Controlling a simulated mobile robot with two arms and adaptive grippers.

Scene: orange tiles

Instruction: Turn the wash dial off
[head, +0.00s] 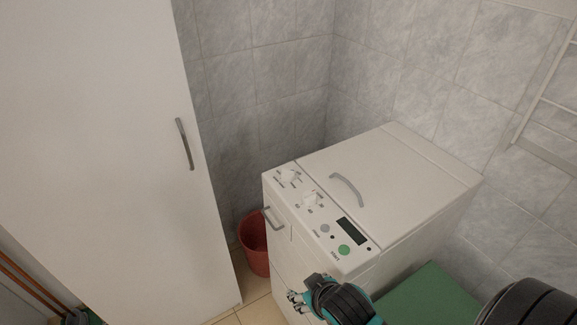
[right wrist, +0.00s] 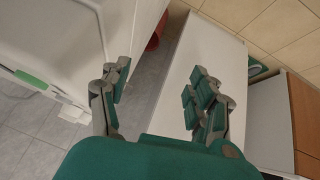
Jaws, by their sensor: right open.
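A white top-loading washing machine (head: 405,165) stands in the tiled corner. Its sloped front panel carries two white dials, one at the far left end (head: 288,177) and one nearer the middle (head: 311,199). Their labels are too small to read, so I cannot tell which is the wash dial or how it is set. My right gripper (head: 296,300) is open and empty, in front of the machine and below the panel, apart from both dials. In the right wrist view the two fingers (right wrist: 158,90) are spread, with the white machine (right wrist: 55,35) to their left. My left gripper is not in view.
The panel also has a dark display (head: 351,231) and a green button (head: 344,250). A handle (head: 347,189) sits on the lid. A red bin (head: 254,245) stands between machine and white cabinet (head: 100,150). A green surface (head: 430,298) lies right of the machine.

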